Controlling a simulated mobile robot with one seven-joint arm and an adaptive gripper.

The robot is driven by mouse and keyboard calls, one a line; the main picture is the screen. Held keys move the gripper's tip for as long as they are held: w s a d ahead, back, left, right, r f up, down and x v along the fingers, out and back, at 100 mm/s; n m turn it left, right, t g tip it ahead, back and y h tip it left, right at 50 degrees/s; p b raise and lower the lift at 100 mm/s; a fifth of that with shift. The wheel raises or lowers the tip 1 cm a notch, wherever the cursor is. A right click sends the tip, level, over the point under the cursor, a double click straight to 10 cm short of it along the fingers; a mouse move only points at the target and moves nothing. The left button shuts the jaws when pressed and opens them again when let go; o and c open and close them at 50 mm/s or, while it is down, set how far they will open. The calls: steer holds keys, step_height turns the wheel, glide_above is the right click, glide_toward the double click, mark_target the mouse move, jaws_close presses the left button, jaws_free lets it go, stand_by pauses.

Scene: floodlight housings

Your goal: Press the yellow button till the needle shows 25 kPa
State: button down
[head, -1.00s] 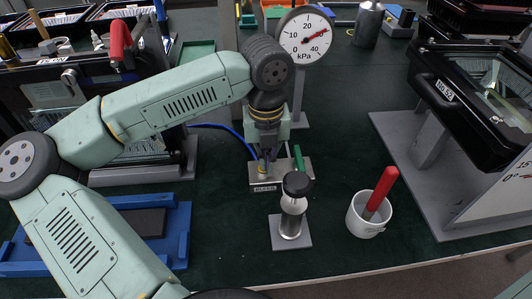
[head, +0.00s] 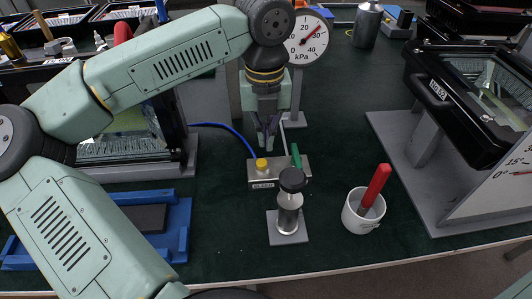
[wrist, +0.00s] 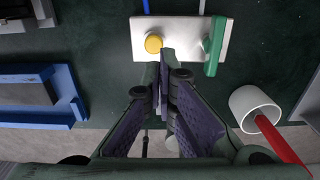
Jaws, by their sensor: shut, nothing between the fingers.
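The yellow button (head: 262,164) stands on a small metal block (head: 283,174) with a green lever (head: 296,156). In the wrist view the button (wrist: 153,43) is uncovered, just left of the fingertips. My gripper (head: 267,146) is shut and empty, a little above the button and apart from it. Its closed fingers also show in the wrist view (wrist: 166,52). The round white kPa gauge (head: 307,47) stands behind, partly covered by my arm. Its red needle (head: 313,32) points up and right between 20 and 30, at roughly 25.
A black-capped cylinder (head: 290,205) stands on a plate in front of the block. A white cup (head: 360,212) with a red-handled tool (head: 376,186) is to the right. Black floodlight housings flank both sides. A blue frame (head: 184,215) lies at front left. A blue hose (head: 225,126) reaches the block.

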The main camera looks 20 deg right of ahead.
step_height(320, 180, up, 6)
steer(key=shift+w+r+b, duration=0.2)
steer(key=shift+w+b, duration=0.05)
steer(key=shift+b, duration=0.15)
stand_by(1.0)
